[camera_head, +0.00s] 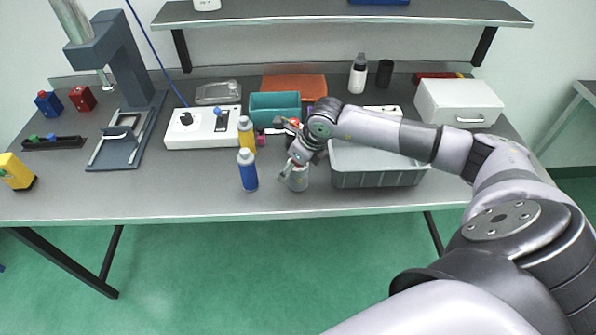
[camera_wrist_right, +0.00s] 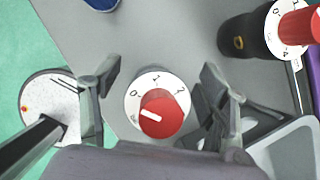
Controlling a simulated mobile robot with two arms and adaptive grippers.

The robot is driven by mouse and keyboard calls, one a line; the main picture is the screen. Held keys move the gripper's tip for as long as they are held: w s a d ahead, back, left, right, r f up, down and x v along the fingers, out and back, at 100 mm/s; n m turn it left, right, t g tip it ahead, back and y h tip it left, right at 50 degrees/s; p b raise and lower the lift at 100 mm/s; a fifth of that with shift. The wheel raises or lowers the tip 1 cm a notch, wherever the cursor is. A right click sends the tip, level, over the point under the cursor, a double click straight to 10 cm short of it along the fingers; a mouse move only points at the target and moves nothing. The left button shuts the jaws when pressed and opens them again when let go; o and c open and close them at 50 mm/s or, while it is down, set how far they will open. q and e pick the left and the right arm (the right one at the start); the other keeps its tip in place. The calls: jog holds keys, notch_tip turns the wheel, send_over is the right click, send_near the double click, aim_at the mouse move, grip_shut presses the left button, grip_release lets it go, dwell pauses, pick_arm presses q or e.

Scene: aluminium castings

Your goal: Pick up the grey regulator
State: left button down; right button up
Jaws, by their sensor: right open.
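The grey regulator (camera_head: 298,182) stands on the table between the blue spray bottle and the grey crate, below my right gripper (camera_head: 293,166). In the right wrist view its white dial and red knob (camera_wrist_right: 160,108) show from above, between the two fingers of my right gripper (camera_wrist_right: 162,100). The fingers are apart, with a gap visible on each side of the dial. Its body is mostly hidden under the dial. My left gripper is not in view.
A black regulator with a red knob (camera_wrist_right: 285,28) stands nearby. A blue bottle (camera_head: 247,170) and a yellow bottle (camera_head: 246,135) stand left of the gripper. The grey crate (camera_head: 375,179) is close on the right. The table's front edge (camera_head: 190,219) is near.

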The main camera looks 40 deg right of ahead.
jog(key=shift+c, duration=0.5)
jog(key=shift+r, duration=0.1)
jog(key=c, duration=1.4)
